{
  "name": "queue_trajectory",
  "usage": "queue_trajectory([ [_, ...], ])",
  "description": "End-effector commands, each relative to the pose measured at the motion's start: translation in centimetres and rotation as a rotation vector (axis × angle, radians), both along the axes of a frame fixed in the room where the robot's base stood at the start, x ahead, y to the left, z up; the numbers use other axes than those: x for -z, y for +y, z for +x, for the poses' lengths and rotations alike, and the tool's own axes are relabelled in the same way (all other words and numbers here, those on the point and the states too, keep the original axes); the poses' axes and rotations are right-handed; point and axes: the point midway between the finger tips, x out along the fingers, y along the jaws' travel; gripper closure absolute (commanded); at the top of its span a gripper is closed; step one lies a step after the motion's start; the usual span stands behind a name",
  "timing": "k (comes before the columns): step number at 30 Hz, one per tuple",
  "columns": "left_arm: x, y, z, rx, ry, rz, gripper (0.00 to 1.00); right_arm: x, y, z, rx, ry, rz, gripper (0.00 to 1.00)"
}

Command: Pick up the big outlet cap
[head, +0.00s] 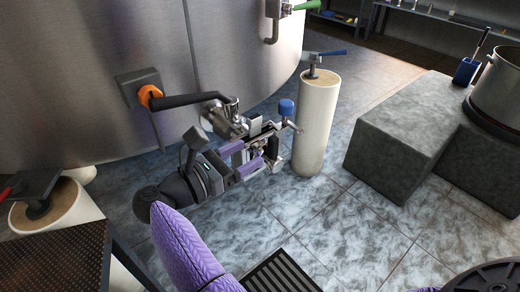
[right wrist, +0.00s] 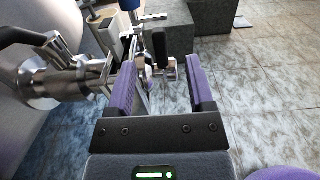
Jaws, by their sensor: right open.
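A steel outlet fitting (head: 228,122) with a black lever sticks out from the tank's lower side. It also shows at the left of the right wrist view (right wrist: 45,80). My right gripper (head: 256,154), with purple finger pads, is open just in front of and below the fitting. In the right wrist view, small metal parts (right wrist: 149,72) with a black handle show between and beyond the open fingers (right wrist: 162,75). I cannot tell which of these parts is the big outlet cap, or whether a finger touches one. My left gripper is out of view.
The big steel tank (head: 80,80) fills the upper left. A blue knob (head: 286,107) stands close beyond my right gripper. A cream post (head: 316,125) stands right of it. Grey blocks (head: 405,135) carry a steel pot (head: 500,88).

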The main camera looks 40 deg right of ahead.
Motion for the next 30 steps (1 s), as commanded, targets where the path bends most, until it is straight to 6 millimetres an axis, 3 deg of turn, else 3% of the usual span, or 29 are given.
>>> queue_trajectory([
  [12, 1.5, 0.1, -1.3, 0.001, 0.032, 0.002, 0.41, 0.0, -7.3, 0.8, -0.001, 0.007, -0.008, 0.32],
  [20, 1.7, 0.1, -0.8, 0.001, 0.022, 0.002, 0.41, -0.2, -7.6, 0.9, -0.004, 0.007, -0.008, 0.34],
  [27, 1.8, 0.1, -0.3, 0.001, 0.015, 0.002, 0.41, -0.2, -7.6, 0.8, -0.004, 0.008, -0.008, 0.85],
  [30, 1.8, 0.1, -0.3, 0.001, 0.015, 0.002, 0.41, -0.2, -7.6, 0.8, -0.004, 0.008, -0.008, 1.00],
])
